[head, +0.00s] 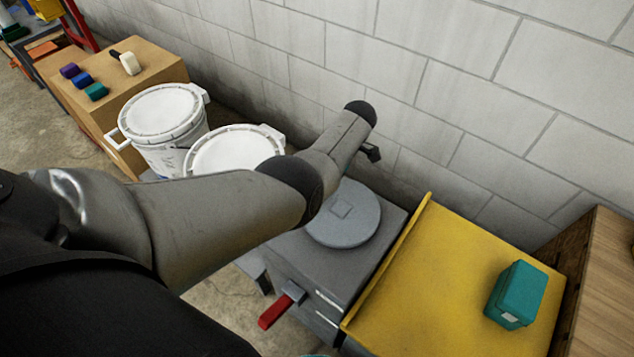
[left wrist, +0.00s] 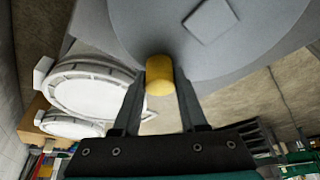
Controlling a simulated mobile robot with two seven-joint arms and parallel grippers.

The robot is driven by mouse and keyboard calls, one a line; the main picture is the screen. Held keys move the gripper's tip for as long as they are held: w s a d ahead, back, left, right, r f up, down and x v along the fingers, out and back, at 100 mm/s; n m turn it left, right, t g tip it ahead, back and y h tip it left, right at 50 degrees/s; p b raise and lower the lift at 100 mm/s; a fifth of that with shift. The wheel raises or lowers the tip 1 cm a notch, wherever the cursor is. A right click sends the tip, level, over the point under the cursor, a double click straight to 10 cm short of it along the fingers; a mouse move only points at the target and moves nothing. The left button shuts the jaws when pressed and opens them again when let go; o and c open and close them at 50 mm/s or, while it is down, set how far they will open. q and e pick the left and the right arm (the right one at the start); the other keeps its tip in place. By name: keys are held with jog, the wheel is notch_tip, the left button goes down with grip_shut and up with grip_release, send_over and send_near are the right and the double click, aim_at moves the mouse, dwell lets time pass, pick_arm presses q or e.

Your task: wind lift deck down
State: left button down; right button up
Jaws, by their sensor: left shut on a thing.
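A round grey wheel (head: 343,213) with a small square plate in its middle lies flat on a grey housing (head: 345,268). It also fills the top of the left wrist view (left wrist: 250,35). A yellow knob (left wrist: 160,80) stands at the wheel's rim. My left gripper (left wrist: 160,68) is shut on this knob, one finger on each side. In the head view my left arm hides the knob and most of the gripper. The yellow lift deck (head: 440,285) lies right of the housing. My right gripper is not in view.
A teal box (head: 517,294) sits on the deck. A red-handled lever (head: 278,308) sticks out of the housing's front. Two white lidded buckets (head: 163,110) stand to the left, near a cardboard box (head: 150,75). A block wall (head: 470,80) closes the back.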

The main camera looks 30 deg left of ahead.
pick_arm(q)
jog(key=shift+c, duration=2.2)
grip_release()
jog(key=shift+r, duration=0.15)
jog(key=shift+w+d+r, duration=0.1)
jog(key=shift+d+r, duration=0.05)
jog(key=shift+r, duration=0.15)
jog(key=p+v, duration=0.4)
jog(key=v, duration=1)
jog(key=shift+r, duration=0.15)
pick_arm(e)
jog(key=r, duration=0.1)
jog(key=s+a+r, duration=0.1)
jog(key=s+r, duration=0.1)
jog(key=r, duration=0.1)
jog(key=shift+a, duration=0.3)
pick_arm(q)
jog(key=shift+d, duration=0.1)
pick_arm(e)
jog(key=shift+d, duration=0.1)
